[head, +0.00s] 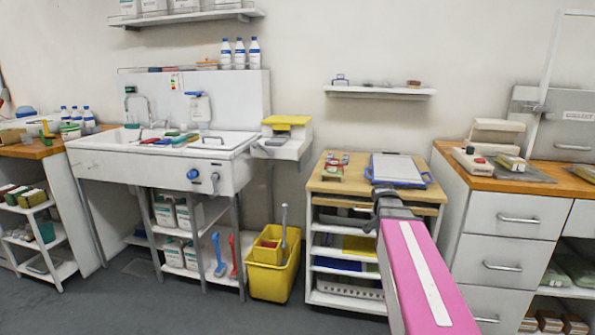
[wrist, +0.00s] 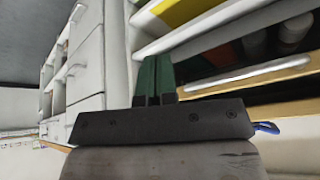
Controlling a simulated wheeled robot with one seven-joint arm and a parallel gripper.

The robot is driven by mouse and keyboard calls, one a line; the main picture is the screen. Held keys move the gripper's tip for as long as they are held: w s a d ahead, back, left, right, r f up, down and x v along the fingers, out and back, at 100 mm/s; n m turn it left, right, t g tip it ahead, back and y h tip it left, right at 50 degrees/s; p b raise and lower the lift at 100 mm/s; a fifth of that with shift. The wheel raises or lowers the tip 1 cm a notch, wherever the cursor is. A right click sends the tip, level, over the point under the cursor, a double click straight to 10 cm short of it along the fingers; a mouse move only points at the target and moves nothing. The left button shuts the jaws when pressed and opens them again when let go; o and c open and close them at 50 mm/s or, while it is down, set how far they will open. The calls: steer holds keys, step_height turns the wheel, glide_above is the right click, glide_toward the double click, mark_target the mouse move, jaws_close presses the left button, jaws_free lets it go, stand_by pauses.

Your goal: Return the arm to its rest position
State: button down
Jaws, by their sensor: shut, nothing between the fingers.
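My gripper (wrist: 155,62) shows in the wrist view, with its two dark green fingers together and nothing between them. It points towards a shelf unit, and no object touches the fingers there. In the head view my pink arm reaches up from the bottom right to a dark joint in front of the wooden-topped cart (head: 325,186). The fingers themselves cannot be made out in that view.
The cart carries a grey-white board with a blue edge (head: 397,169) and small items. A drawer cabinet (head: 505,228) stands close on the right. A yellow bucket (head: 272,280) stands left of the cart. Grey floor (head: 130,305) is clear at front left.

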steer(key=s+a+f+n+g+y, duration=0.3)
steer(key=s+a+f+n, duration=0.5)
steer(key=s+a+f, duration=0.6)
step_height(320, 180, down, 3)
steer(key=s+g, duration=0.1)
steer(key=s, duration=0.1)
steer(key=shift+s+a+r+n, duration=0.15)
steer(key=shift+s+a+n, duration=0.15)
steer(key=shift+s, duration=0.05)
